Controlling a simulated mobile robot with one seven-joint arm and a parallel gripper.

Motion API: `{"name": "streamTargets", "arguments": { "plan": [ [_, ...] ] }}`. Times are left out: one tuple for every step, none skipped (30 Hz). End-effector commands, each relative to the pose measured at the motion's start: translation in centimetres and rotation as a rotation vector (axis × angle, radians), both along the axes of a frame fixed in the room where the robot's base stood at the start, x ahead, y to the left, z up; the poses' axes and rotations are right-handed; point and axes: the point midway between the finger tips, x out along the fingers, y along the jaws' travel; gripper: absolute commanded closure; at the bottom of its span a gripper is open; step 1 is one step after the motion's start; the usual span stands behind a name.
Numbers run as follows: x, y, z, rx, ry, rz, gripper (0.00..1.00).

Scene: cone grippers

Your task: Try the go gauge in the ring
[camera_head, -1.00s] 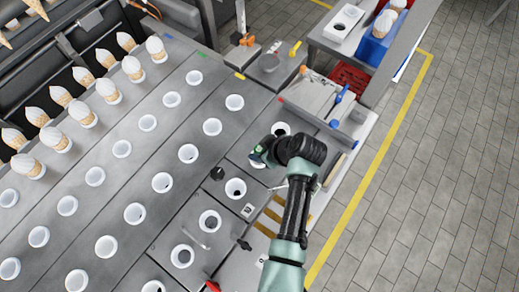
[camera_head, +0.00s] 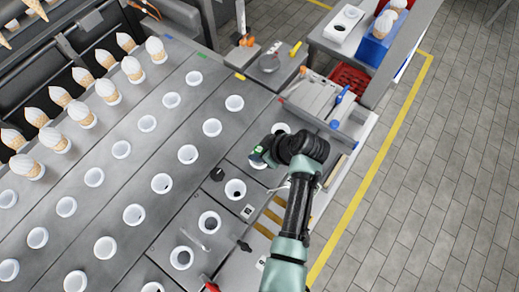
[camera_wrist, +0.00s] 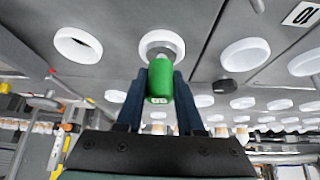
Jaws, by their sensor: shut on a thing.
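My gripper (camera_wrist: 160,90) is shut on the green gauge (camera_wrist: 160,80), which stands between its two dark fingers. In the wrist view the gauge's far end overlaps the near edge of a white ring (camera_wrist: 162,42); I cannot tell whether it touches or enters the ring. In the head view the green gauge (camera_head: 257,153) shows small at the end of my black wrist, over a white ring (camera_head: 257,163) partly hidden by the gripper.
Other white rings (camera_head: 235,189) sit in the grey panels around it. A dark knob (camera_head: 217,174) is close to the left. A red crate (camera_head: 350,79) and a blue cone holder (camera_head: 374,44) stand at the upper right. Filled cones (camera_head: 88,117) line the left.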

Motion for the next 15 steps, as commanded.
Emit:
{"name": "streamTargets", "arguments": {
  "plan": [
    [0.0, 0.0, 0.3, 0.000, -0.001, -0.001, 1.00],
    [0.1, 0.0, 0.4, 0.000, -0.001, -0.001, 1.00],
    [0.1, 0.0, 0.6, 0.000, -0.001, -0.001, 1.00],
    [0.1, 0.0, 0.7, 0.000, -0.001, -0.001, 1.00],
    [0.1, 0.0, 0.9, 0.000, -0.001, -0.001, 1.00],
    [0.0, 0.0, 1.1, 0.000, -0.001, -0.001, 1.00],
    [0.0, 0.0, 1.3, 0.000, -0.001, -0.001, 1.00],
    [0.0, 0.0, 1.4, 0.000, -0.001, -0.001, 1.00],
    [0.0, 0.0, 1.6, 0.000, -0.001, -0.001, 1.00],
    [0.0, 0.0, 1.8, 0.000, -0.001, -0.001, 1.00],
    [0.0, 0.0, 1.9, 0.000, -0.001, -0.001, 1.00],
    [0.0, 0.0, 2.1, 0.001, -0.001, 0.000, 1.00],
    [0.0, 0.0, 2.3, 0.001, -0.001, 0.000, 1.00],
    [0.0, 0.0, 2.4, 0.001, -0.001, 0.000, 1.00],
    [0.0, 0.0, 2.6, 0.001, -0.001, 0.000, 1.00]
  ]
}}
